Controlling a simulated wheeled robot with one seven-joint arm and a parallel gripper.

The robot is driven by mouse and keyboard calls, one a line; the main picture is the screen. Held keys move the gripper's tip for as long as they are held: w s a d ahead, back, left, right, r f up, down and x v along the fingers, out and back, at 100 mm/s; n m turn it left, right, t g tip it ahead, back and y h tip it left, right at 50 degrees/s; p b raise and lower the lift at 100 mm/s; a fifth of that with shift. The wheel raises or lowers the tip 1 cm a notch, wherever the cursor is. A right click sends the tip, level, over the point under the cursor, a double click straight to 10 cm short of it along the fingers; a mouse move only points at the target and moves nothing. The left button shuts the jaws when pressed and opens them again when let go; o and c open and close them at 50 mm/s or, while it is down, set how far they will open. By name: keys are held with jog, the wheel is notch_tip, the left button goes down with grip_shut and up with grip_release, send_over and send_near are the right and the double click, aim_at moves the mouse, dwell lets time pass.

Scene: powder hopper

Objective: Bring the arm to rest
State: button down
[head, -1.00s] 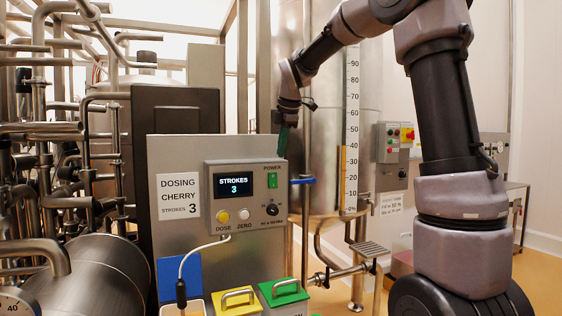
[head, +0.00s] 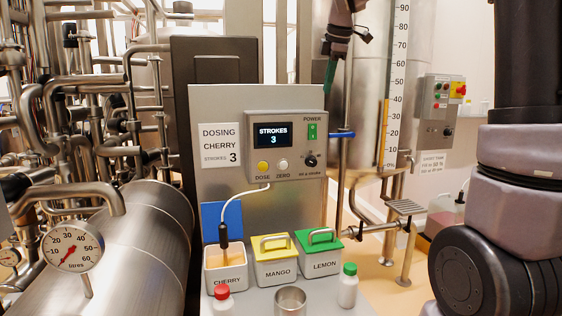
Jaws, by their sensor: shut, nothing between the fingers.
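My gripper (head: 330,76) hangs fingers-down in front of the steel tank, just above and behind the right top corner of the dosing panel (head: 215,112) as seen from the head. Its greenish fingers are together and nothing shows between them. My arm rises out of the top of the picture, so its middle links are hidden. The gripper looks apart from the panel and touches nothing that I can see. The display (head: 272,136) on the control box reads STROKES 3.
Cherry (head: 226,281), mango (head: 276,272) and lemon (head: 319,263) bins stand below the panel; the cherry bin is uncovered. A steel cup (head: 290,301), a red-capped bottle (head: 223,304) and a green-capped bottle (head: 347,290) stand in front. A blue-handled valve (head: 341,135) and pipe are near my gripper.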

jog(key=s+d+f+m, duration=0.2)
jog(key=s+f+m, duration=0.1)
jog(key=s+m, duration=0.4)
jog(key=s+d+f+m+t, duration=0.1)
jog(key=s+d+f+m, duration=0.1)
jog(key=s+m, duration=0.6)
jog(key=s+d+f+m+t+y, duration=0.1)
jog(key=s+d+f+m, duration=0.2)
jog(key=s+m, duration=0.4)
jog(key=s+f, duration=0.1)
jog(key=s, duration=0.4)
jog(key=shift+f+m, duration=0.15)
jog(key=shift+m, duration=0.15)
jog(key=shift+s, duration=0.1)
